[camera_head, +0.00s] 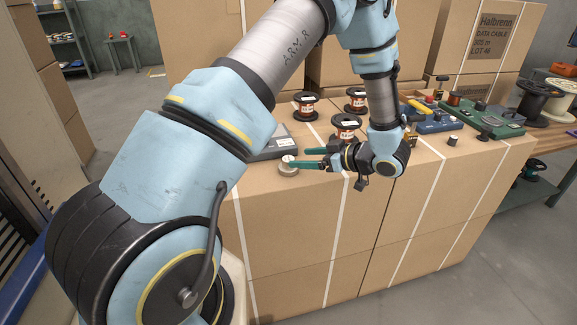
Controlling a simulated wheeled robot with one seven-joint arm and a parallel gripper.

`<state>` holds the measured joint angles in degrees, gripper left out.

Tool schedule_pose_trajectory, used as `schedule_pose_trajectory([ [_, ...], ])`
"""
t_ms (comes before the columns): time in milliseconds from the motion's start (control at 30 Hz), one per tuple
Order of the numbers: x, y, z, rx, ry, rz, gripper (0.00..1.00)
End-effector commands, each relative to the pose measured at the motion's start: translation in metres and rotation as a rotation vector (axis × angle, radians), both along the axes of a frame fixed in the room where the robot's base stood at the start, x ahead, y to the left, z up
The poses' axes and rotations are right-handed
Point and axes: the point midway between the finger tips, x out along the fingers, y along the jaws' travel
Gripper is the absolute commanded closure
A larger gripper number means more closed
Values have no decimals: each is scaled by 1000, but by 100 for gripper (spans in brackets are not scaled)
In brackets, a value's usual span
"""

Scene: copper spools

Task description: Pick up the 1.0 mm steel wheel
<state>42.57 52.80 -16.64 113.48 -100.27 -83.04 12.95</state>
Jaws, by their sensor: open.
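A small round, pale metallic wheel (287,170) sits on the cardboard box top near its front left edge. It may be the 1.0 mm steel wheel, but no marking is readable. My gripper (297,158) reaches in from the right with its two green fingers pointing left, open with a gap between them. The nearer fingertip overlaps the wheel's top in the picture; I cannot tell whether it touches. Nothing shows held between the fingers.
A grey scale-like device (275,146) lies just behind the wheel. Copper spools (305,106) (356,100) (346,127) stand behind my gripper. A blue device (437,122) and a green device (492,122) are to the right. Tall cartons (200,45) stand behind.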

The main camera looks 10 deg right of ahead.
Motion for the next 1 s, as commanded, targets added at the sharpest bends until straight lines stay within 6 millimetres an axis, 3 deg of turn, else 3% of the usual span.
schedule_pose_trajectory([
  [433,27,37,-19,0,2,1,21],
  [767,33,43,-25,-1,-1,-2,21],
  [1000,33,43,-25,-2,0,-3,45],
])
